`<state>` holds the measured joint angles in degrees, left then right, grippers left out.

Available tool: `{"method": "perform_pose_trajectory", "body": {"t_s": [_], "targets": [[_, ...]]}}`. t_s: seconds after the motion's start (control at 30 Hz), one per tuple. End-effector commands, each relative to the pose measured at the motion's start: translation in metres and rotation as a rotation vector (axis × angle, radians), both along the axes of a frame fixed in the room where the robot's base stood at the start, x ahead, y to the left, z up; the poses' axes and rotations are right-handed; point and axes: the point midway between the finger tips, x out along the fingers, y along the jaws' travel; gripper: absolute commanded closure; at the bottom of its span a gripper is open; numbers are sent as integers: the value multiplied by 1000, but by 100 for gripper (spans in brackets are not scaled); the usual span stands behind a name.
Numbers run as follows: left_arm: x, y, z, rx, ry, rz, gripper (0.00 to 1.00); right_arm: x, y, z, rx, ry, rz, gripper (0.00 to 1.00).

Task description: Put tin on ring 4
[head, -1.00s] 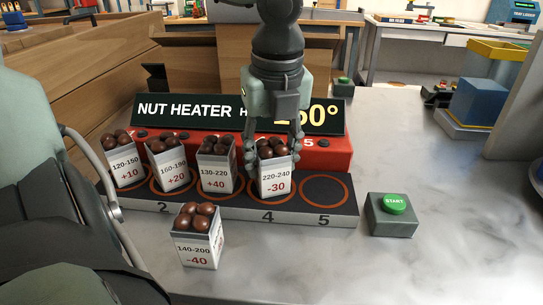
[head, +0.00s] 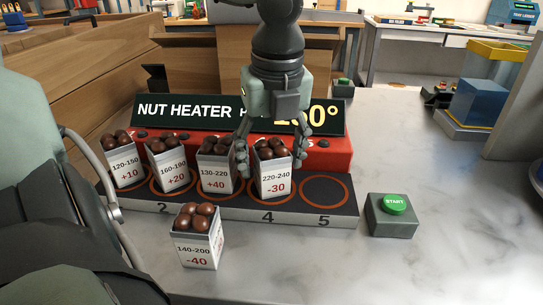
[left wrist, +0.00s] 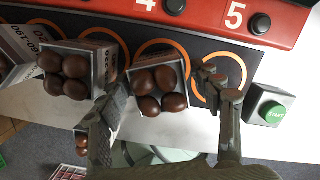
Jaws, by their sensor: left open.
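The tin marked 220-240, -30 (head: 274,179) stands upright on ring 4 (head: 250,185) of the nut heater, with chestnuts in it. The tin also shows in the left wrist view (left wrist: 176,66), where it looks slightly turned. My left gripper (head: 272,150) is open above and behind this tin, with one finger on each side of it. In the left wrist view the open fingers (left wrist: 168,100) also stand on either side of the tin. My right gripper is not in view.
Tins marked 120-150 (head: 126,174), 160-190 (head: 171,173) and 130-220 (head: 216,175) stand to the left on the heater. Ring 5 (head: 324,178) is empty. A tin marked 140-200 (head: 198,251) stands on the table in front. A green START button (head: 394,204) is at right.

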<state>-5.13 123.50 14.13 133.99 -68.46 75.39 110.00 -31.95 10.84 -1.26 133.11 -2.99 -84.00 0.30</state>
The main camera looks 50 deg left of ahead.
Motion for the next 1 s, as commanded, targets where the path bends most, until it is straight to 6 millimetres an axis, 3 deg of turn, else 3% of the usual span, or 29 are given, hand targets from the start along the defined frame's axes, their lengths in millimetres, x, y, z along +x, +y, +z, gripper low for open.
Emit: {"method": "perform_pose_trajectory", "body": {"t_s": [0.5,0.7,1.0], "targets": [[-6,-12,99,2,-3,1,35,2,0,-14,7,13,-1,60],[-8,-15,118,1,-1,1,35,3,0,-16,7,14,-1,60],[-8,-16,120,0,0,0,35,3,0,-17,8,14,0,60]]}}
